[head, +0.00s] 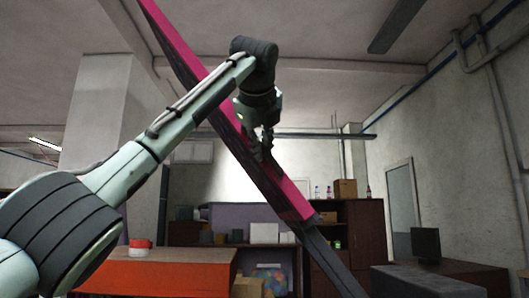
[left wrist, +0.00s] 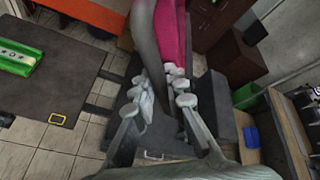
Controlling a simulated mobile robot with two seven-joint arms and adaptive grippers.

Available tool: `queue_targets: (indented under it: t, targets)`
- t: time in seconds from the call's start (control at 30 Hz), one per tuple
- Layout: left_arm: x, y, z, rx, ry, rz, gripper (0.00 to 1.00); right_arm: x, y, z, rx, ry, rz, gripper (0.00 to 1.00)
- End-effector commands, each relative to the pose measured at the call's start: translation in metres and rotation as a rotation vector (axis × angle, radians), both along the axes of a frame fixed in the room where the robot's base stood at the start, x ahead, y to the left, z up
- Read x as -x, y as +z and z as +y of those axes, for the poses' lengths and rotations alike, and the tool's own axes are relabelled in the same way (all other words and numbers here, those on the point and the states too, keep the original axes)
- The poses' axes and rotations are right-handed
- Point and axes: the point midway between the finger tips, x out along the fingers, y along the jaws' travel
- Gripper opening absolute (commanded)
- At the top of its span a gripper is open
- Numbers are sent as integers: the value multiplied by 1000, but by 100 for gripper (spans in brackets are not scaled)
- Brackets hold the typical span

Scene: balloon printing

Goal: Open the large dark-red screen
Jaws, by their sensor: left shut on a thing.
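The large dark-red screen (head: 292,197) is seen nearly edge-on in the head view, a tilted magenta strip with a dark frame running from upper left to lower right. It is raised at a steep slant. My left gripper (head: 259,143) is at the screen's edge, about midway along its visible length. In the left wrist view the gripper's fingers (left wrist: 166,88) are closed around the screen's dark grey edge, with the magenta face (left wrist: 173,36) just beyond. Most of the screen's face is hidden by the angle. My right gripper is in neither view.
A red-orange table (head: 165,272) stands at lower left with a small red and white item (head: 140,247) on it. Dark cabinets (head: 365,235) and a monitor (head: 426,244) are at the right. The wrist view shows a dark table (left wrist: 50,85) and tiled floor below.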

Motion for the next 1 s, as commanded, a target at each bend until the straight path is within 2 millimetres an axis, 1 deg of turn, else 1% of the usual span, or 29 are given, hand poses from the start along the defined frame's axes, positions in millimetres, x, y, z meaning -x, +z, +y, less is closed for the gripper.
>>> queue_targets:
  t: [0.47,0.5,0.63,1.0]
  targets:
    - [0,-2,-1,-3,-4,7,0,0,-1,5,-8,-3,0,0]
    - [0,-2,-1,-3,-4,7,17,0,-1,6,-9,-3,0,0]
    - [0,-1,0,-3,-2,6,33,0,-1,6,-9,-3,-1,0]
    - [0,0,1,-3,0,3,34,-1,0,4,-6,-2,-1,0]
